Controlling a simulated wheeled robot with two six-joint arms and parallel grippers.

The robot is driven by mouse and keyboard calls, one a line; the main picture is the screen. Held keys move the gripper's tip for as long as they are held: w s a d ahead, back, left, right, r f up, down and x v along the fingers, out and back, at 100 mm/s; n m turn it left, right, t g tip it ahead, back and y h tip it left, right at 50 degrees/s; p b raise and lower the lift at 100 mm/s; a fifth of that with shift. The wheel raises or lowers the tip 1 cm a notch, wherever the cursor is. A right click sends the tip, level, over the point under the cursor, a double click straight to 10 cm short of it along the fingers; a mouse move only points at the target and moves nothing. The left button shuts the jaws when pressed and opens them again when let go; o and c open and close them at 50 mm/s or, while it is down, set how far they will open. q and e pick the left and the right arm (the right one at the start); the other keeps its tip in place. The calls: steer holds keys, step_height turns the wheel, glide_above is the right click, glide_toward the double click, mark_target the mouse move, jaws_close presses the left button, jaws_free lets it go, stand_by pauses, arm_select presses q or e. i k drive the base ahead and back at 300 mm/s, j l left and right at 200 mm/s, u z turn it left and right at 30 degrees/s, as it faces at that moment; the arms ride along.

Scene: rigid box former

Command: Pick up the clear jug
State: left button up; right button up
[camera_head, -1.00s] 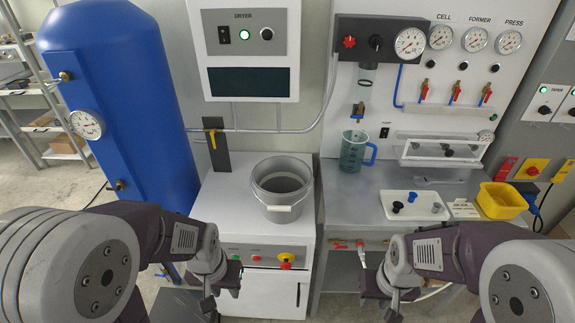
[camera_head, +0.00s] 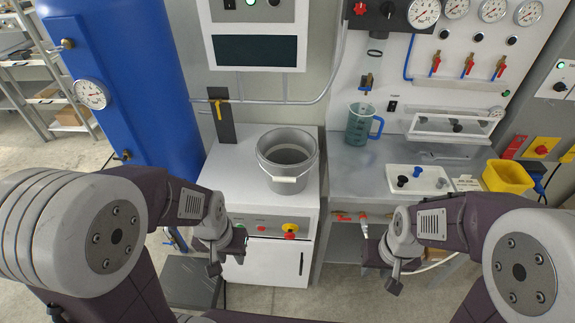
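The clear jug (camera_head: 359,124) is see-through with a bluish-green tint and a blue handle on its right side. It stands upright on the grey metal bench (camera_head: 350,180), near the back panel and under a valve. My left gripper (camera_head: 226,262) hangs in front of the white cabinet, far below and left of the jug. My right gripper (camera_head: 384,278) hangs in front of the bench, below and nearer than the jug. Neither gripper touches the jug. The fingers are too small and turned away to tell whether they are open or shut.
A grey bucket (camera_head: 286,158) stands on the white cabinet (camera_head: 232,180) left of the jug. Right of the jug are a white tray (camera_head: 432,184) with small knobs, a clear box (camera_head: 452,128) on the panel, and a yellow bin (camera_head: 507,176). The bench front before the jug is clear.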

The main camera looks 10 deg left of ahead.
mark_target(358, 128)
steer(key=i+l+u, duration=0.5)
steer(key=l+u, duration=0.2)
steer(key=i+l+u, duration=0.15)
steer(key=l+u, duration=0.15)
steer(key=l, duration=0.15)
